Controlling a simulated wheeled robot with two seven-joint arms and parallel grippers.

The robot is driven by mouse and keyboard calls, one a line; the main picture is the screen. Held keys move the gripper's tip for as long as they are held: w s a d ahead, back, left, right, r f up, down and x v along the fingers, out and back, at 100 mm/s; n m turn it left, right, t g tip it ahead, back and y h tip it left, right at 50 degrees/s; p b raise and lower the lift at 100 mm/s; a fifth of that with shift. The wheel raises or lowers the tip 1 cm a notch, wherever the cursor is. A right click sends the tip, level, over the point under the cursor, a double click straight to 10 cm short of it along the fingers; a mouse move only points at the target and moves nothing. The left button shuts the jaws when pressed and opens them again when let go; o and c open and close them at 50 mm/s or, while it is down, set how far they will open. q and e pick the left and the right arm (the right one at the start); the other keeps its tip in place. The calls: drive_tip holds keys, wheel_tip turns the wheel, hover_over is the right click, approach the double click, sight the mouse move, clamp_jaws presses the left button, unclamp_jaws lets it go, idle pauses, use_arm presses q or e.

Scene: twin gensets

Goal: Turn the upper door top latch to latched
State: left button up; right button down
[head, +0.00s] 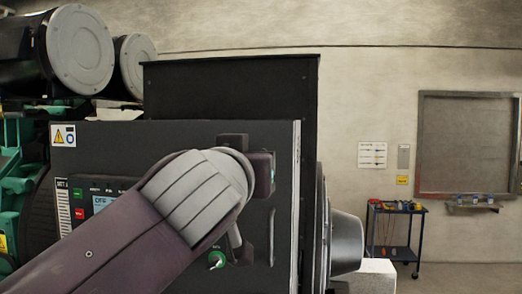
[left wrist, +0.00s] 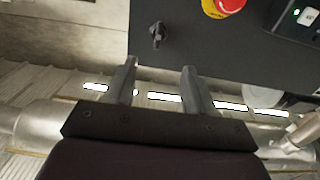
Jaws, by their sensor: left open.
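In the left wrist view a small black latch (left wrist: 157,35) stands out from a dark door panel (left wrist: 185,40). I take it for the upper door top latch; I cannot tell its exact turn angle. My left gripper (left wrist: 160,68) is open and empty. Its two fingers point toward the panel, and the latch lies beyond the fingertips, roughly between their lines, apart from both. In the head view my left arm covers much of the dark genset cabinet (head: 285,140). The fingertips and the latch are hidden there behind my wrist. My right gripper is in neither view.
A red emergency stop button (left wrist: 224,4) on yellow is near the latch, with a lit switch (left wrist: 304,16) to its right. A tool cart (head: 395,240) stands at the right by the wall.

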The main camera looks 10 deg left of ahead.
use_arm(q)
drive_tip(key=w+p, duration=0.4)
drive_tip(key=w, duration=0.5)
drive_tip(key=shift+w, duration=0.3)
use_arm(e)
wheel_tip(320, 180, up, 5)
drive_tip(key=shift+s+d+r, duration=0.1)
use_arm(q)
drive_tip(key=shift+d, duration=0.25)
clamp_jaws()
